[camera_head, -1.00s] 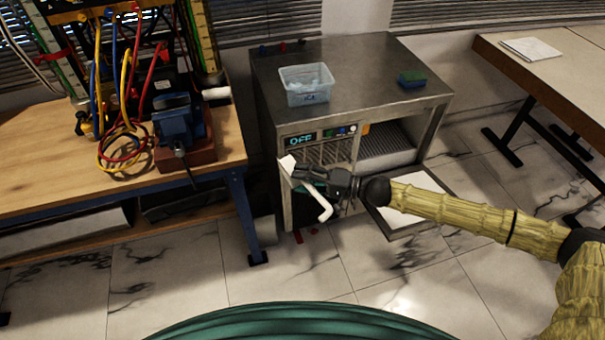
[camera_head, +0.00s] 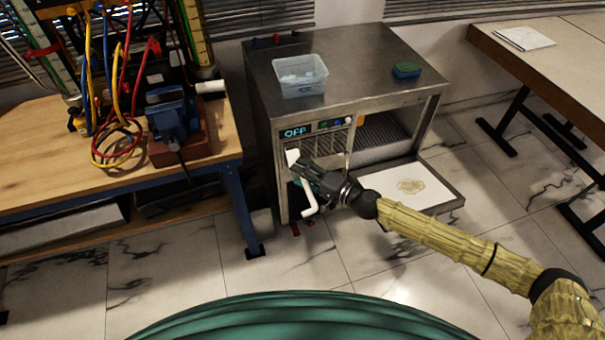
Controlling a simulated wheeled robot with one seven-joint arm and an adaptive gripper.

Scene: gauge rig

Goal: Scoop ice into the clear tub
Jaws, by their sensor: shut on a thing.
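The clear tub (camera_head: 301,89) stands upright on the steel top of the ice machine (camera_head: 345,55), with some pale pieces in it. My gripper (camera_head: 300,172) is in front of the machine's left front, below the display. It is shut on a white tool (camera_head: 309,200), which looks like the scoop. One pale end shows above the fingers and a bent white part hangs below them. The jaws hide its middle, and I cannot tell whether it holds ice. The machine's front opening (camera_head: 385,135) shows a dark ribbed inside; I cannot make out ice there.
The machine's door (camera_head: 445,200) is folded down low at the front right. The display (camera_head: 296,132) reads OFF. A wooden bench (camera_head: 60,170) with cables and a vise (camera_head: 172,120) stands left, another table (camera_head: 560,55) right.

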